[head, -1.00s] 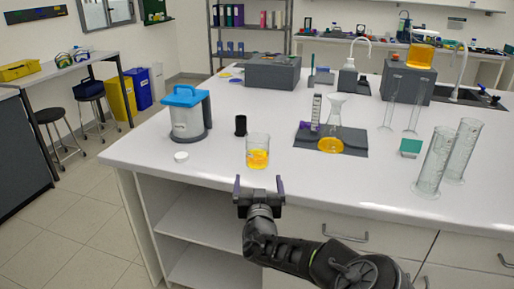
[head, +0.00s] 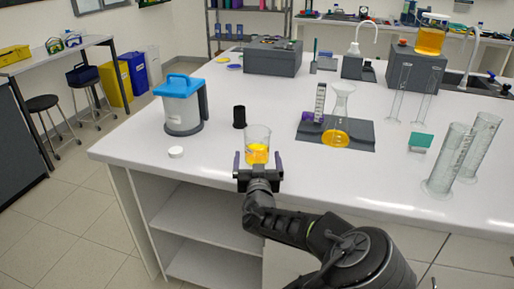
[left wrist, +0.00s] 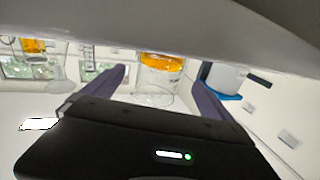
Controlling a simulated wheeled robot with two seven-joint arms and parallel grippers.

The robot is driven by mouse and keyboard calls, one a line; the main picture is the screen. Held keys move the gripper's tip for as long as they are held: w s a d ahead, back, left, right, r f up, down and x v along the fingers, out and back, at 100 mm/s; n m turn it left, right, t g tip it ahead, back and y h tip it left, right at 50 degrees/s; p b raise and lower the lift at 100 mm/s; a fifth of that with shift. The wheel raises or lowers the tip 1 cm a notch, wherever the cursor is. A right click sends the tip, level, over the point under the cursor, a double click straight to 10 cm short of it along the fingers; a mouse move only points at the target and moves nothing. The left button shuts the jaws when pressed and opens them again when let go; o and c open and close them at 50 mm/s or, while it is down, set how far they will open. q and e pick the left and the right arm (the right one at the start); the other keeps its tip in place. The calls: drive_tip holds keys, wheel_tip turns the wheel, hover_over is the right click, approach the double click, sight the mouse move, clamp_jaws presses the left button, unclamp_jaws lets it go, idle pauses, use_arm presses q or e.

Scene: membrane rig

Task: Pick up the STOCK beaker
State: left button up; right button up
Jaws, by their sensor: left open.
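A clear glass beaker (head: 257,142) with orange liquid stands upright near the front edge of the white bench. No STOCK label is readable on it. My left gripper (head: 258,158) is open, with its two fingers pointing toward the beaker and appearing on either side of its lower part. In the left wrist view the beaker (left wrist: 157,82) shows in the gap between the spread fingers (left wrist: 160,90). I cannot tell how far the fingers reach around it. My right gripper is not in view.
A black cylinder (head: 239,117) and a white cap (head: 176,152) are left of the beaker, with a blue-lidded vessel (head: 182,108) behind. A flask (head: 337,118) stands on a dark mat (head: 361,141) to the right. Tall cylinders (head: 449,160) stand farther right. Bench between is clear.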

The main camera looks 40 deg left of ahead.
use_arm(q)
drive_tip(key=shift+w+a, duration=0.1)
drive_tip(key=shift+w, duration=0.05)
drive_tip(key=p+x, duration=0.1)
drive_tip(key=x, duration=0.4)
drive_tip(key=shift+c, duration=0.4)
idle(0.4)
drive_tip(key=c, duration=1.8)
drive_tip(key=shift+o, duration=0.2)
drive_tip(key=shift+r, duration=0.25)
wheel_tip(320, 180, up, 10)
drive_tip(key=shift+f, duration=0.25)
idle(0.6)
